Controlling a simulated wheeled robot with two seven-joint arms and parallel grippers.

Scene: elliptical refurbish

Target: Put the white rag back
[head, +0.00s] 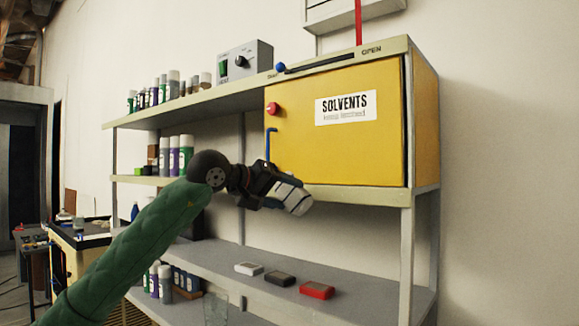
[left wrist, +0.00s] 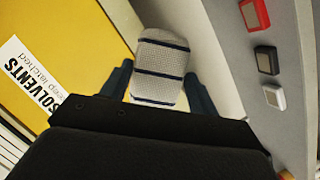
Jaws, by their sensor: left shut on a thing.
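The white rag (left wrist: 158,72), pale with dark stripes, is held between the two fingers of my left gripper (left wrist: 158,88) in the left wrist view. In the head view my left gripper (head: 272,190) is shut on the rag (head: 292,198), in front of the lower left part of the yellow solvents cabinet (head: 350,155). It is above the lower shelf (head: 345,292) and apart from it. A white block (head: 248,268), a dark block (head: 279,278) and a red block (head: 317,290) lie in a row on that shelf. My right gripper is not in view.
The cabinet door is shut, with a red knob (head: 273,109) and a blue handle (head: 270,143). Spray cans (head: 181,152) and bottles stand on the shelves at left. A grey control box (head: 245,61) sits on top. The lower shelf is clear around the blocks.

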